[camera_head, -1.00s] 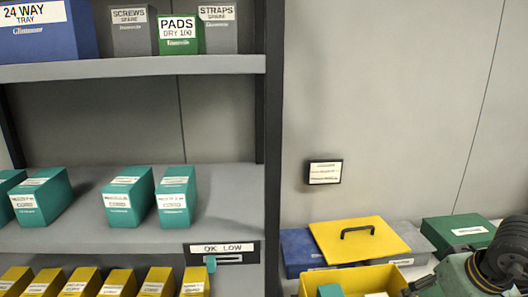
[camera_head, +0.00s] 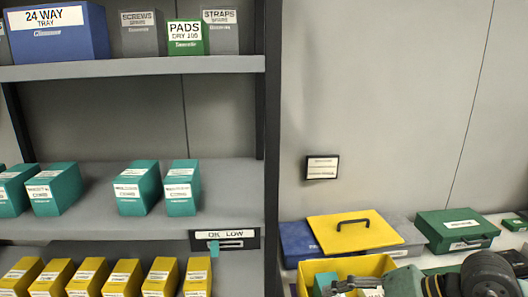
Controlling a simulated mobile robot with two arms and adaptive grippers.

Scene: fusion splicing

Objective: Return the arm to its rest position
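My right arm (camera_head: 487,274), dark green with black joints, reaches in from the lower right corner. Its gripper (camera_head: 350,285) shows as dark fingers in front of the open yellow bin (camera_head: 312,268). The gripper is small and cut by the bottom edge, so I cannot tell whether it is open or shut. A teal item (camera_head: 325,281) sits in the bin close to the fingers; I cannot tell if they touch. My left gripper is not in view.
A blue case (camera_head: 299,241) with a yellow handled lid (camera_head: 352,232) lies behind the bin, beside a green case (camera_head: 456,230). A shelf rack on the left holds teal boxes (camera_head: 137,187), yellow boxes (camera_head: 160,277) and a blue tray box (camera_head: 57,33).

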